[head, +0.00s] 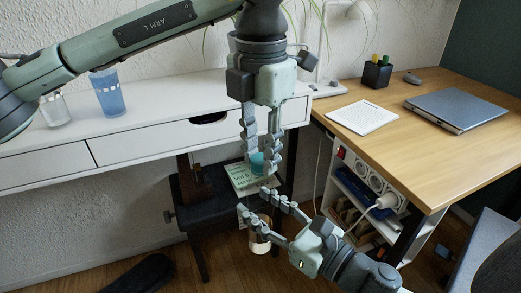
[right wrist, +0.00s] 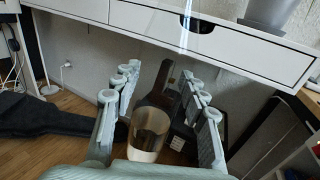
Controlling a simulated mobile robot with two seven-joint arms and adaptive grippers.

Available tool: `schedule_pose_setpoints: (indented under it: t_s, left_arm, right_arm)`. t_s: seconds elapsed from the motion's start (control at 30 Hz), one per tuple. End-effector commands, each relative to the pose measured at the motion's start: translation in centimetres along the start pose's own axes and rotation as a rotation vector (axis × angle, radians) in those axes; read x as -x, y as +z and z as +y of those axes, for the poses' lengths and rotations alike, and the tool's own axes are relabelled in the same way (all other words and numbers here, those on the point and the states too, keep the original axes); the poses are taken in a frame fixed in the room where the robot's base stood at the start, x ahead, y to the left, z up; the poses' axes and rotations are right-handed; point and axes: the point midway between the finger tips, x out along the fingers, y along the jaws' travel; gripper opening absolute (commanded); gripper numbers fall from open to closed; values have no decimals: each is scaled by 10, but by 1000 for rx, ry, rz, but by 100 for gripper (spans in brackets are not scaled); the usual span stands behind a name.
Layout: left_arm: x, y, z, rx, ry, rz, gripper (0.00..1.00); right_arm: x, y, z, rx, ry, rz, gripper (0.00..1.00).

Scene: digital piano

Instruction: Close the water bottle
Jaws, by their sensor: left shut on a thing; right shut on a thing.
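In the head view my left gripper (head: 261,170) points down, shut on a small teal cap (head: 257,162) between its fingers. Below it, my right gripper (head: 256,203) comes from the lower right, shut on the water bottle (head: 260,246). The bottle's pale lower end shows under the right fingers; its upper part is largely hidden. In the right wrist view the clear bottle (right wrist: 150,130) stands between the two fingers of my right gripper (right wrist: 163,88), slightly tilted. The cap is above the bottle; whether they touch I cannot tell.
A white desk (head: 150,125) with a blue cup (head: 108,92) and a glass (head: 55,110) is at the left. A wooden desk (head: 400,125) with a laptop (head: 455,109) is at the right. A black bench (head: 195,205) stands behind the grippers.

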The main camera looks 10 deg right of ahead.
Motion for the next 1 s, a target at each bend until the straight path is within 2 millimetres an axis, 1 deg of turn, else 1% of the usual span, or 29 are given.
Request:
schedule_pose_setpoints:
  t_s: [0.03,0.2,0.3,0.4,0.53,0.57,0.7,0.73,1.0]
  left_arm:
    - [0,0,0,-118,1,-1,0]
    - [0,0,0,-563,0,0,0]
    - [0,0,0,-796,0,1,0]
    - [-1,0,0,-966,0,1,0]
    - [-1,0,0,-950,0,1,0]
    - [-1,0,0,-950,0,1,27]
    - [-1,0,0,-948,0,1,44]
    - [-1,0,0,-948,0,1,47]
    - [0,0,0,-947,0,1,47]
  right_arm:
    - [0,1,0,0,1,-1,0]
    - [0,1,0,0,1,-1,0]
    - [0,1,0,0,1,-1,0]
    - [0,1,0,0,1,-1,0]
    - [0,1,0,0,1,-1,0]
    - [0,1,0,0,1,-1,0]
    - [0,1,0,0,1,-1,0]
    - [0,1,0,0,1,-1,0]
    - [0,1,0,0,1,-1,0]
